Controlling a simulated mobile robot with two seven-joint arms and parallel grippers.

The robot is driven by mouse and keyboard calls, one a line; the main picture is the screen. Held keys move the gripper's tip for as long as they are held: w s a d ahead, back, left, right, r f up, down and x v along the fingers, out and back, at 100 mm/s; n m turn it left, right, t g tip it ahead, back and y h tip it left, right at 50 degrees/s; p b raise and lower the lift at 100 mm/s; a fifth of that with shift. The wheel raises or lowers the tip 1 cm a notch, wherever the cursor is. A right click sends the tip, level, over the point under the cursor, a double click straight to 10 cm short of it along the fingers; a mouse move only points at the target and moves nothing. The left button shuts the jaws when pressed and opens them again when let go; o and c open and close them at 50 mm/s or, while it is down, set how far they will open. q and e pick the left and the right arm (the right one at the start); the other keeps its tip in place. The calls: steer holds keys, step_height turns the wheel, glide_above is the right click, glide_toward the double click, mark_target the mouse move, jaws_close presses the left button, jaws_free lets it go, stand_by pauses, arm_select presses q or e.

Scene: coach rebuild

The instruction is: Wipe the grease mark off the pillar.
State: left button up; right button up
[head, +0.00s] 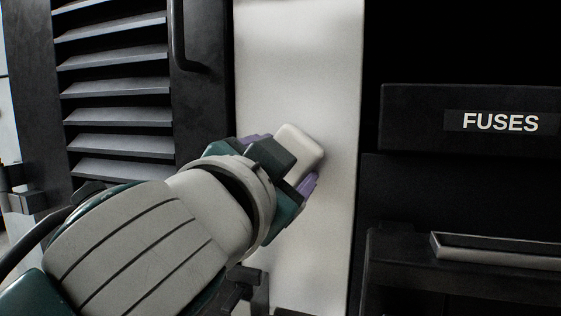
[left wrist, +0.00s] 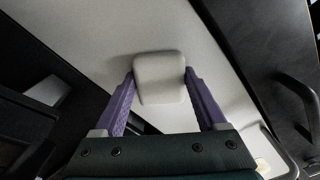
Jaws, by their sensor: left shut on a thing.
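The pillar (head: 297,60) is a pale upright panel in the middle of the head view; it also fills the upper middle of the left wrist view (left wrist: 110,35). My left gripper (head: 280,165) is shut on a white block-like pad (head: 302,150), with one purple finger on each side of it. The pad shows between the fingers in the left wrist view (left wrist: 160,78). It is against or very close to the pillar face; I cannot tell whether it touches. No grease mark shows on the visible part of the pillar; the pad and gripper hide some of it. My right gripper is not in view.
A black louvred panel (head: 115,92) with a dark handle (head: 182,45) stands left of the pillar. To the right is a black box front labelled FUSES (head: 500,122), with a dark ledge bearing a pale-edged tray (head: 490,250) below it.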

arm_select(q)
steer(key=shift+a, duration=0.1)
steer(key=shift+p+v, duration=1.15)
steer(key=shift+v, duration=1.65)
steer(key=shift+s, duration=0.1)
steer(key=shift+p+v, duration=0.3)
steer(key=shift+v, duration=1.15)
steer(key=shift+r, duration=0.15)
